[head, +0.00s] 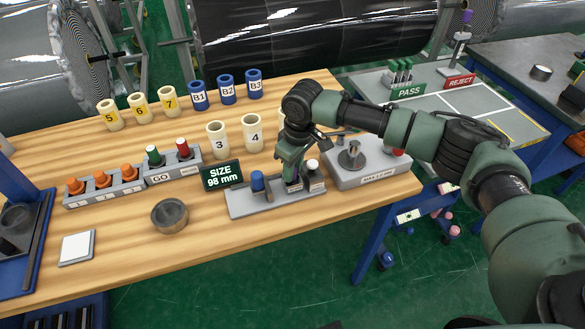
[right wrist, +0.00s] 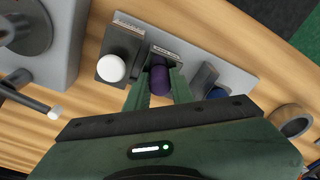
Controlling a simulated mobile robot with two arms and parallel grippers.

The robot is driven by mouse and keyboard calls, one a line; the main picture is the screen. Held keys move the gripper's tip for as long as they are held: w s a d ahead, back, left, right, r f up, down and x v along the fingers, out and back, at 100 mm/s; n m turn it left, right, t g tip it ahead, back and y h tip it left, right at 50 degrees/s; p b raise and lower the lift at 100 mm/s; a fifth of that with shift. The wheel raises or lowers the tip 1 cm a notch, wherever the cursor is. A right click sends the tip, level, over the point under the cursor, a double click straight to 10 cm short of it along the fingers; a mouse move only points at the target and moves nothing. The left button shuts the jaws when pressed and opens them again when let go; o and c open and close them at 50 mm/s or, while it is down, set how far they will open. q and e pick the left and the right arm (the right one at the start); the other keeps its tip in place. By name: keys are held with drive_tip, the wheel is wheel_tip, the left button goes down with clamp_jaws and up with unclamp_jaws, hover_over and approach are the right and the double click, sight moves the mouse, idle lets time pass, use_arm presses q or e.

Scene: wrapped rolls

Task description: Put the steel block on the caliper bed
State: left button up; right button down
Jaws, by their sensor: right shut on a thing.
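My right gripper (head: 292,181) is over a grey holder plate (head: 240,205) at the front middle of the wooden table. In the right wrist view its fingers are shut on a dark purple knob (right wrist: 160,80) of a block standing on the plate. A block with a white knob (right wrist: 111,68) and one with a blue knob (right wrist: 217,93) stand on either side. I cannot tell by look which block is the steel one. A grey device (head: 345,181) with a round metal post stands right of the plate; I cannot confirm it is the caliper bed. My left gripper is not in view.
A green sign reading SIZE 98 mm (head: 222,176) stands behind the plate. A round metal cup (head: 169,215) and a white pad (head: 77,248) lie at left. Numbered cream cylinders (head: 217,139), blue cylinders (head: 227,90) and a button box (head: 172,168) stand behind.

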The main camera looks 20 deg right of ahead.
sight(297, 181)
drive_tip(key=c, duration=1.2)
unclamp_jaws()
drive_tip(key=shift+f, duration=0.1)
wheel_tip(297, 181, up, 12)
drive_tip(key=s+b, duration=0.1)
drive_tip(key=b, duration=0.1)
drive_tip(key=shift+d, duration=0.4)
drive_tip(key=shift+s, duration=0.1)
